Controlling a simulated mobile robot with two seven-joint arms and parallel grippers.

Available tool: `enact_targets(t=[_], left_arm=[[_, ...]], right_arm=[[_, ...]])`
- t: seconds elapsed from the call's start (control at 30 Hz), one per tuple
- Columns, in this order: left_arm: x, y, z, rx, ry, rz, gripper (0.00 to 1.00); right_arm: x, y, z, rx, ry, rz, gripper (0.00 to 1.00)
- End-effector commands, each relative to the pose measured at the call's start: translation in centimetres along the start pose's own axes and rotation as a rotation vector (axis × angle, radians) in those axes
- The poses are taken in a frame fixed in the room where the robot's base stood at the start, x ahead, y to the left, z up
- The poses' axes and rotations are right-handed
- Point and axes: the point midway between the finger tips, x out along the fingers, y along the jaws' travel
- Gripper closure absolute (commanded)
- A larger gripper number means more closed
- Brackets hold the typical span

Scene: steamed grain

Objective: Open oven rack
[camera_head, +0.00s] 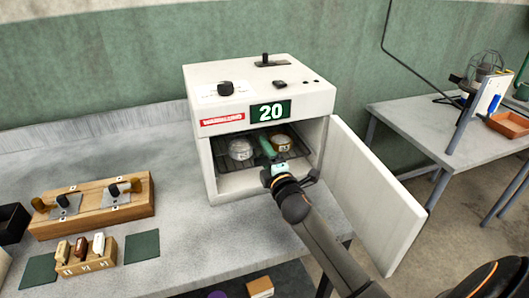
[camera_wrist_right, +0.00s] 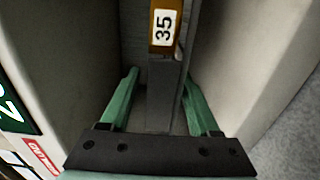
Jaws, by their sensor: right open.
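The white oven (camera_head: 205,135) stands on the bench with its door (camera_head: 370,195) swung open to the right. Inside is a dark wire rack (camera_head: 235,166). My left gripper is out of view.
The oven's side walls are close around the gripper. A wooden stand (camera_head: 100,203) and a small block holder (camera_head: 86,258) are on the bench at left. A second table (camera_head: 420,125) stands at right.

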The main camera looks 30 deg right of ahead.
Motion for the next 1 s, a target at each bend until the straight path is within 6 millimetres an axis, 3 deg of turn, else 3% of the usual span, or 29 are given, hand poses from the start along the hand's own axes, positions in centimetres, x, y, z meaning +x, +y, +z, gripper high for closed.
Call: enact_targets(t=[0.27,0.83,1.0], left_arm=[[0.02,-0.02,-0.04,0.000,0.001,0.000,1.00],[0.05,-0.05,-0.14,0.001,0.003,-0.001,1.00],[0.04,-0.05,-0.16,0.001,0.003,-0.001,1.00]], right_arm=[[0.17,-0.01,0.00,0.000,0.000,0.000,0.38],[0.17,0.22,0.02,0.000,0.000,0.005,0.99],[0.18,0.33,0.02,0.000,0.000,0.007,1.00]])
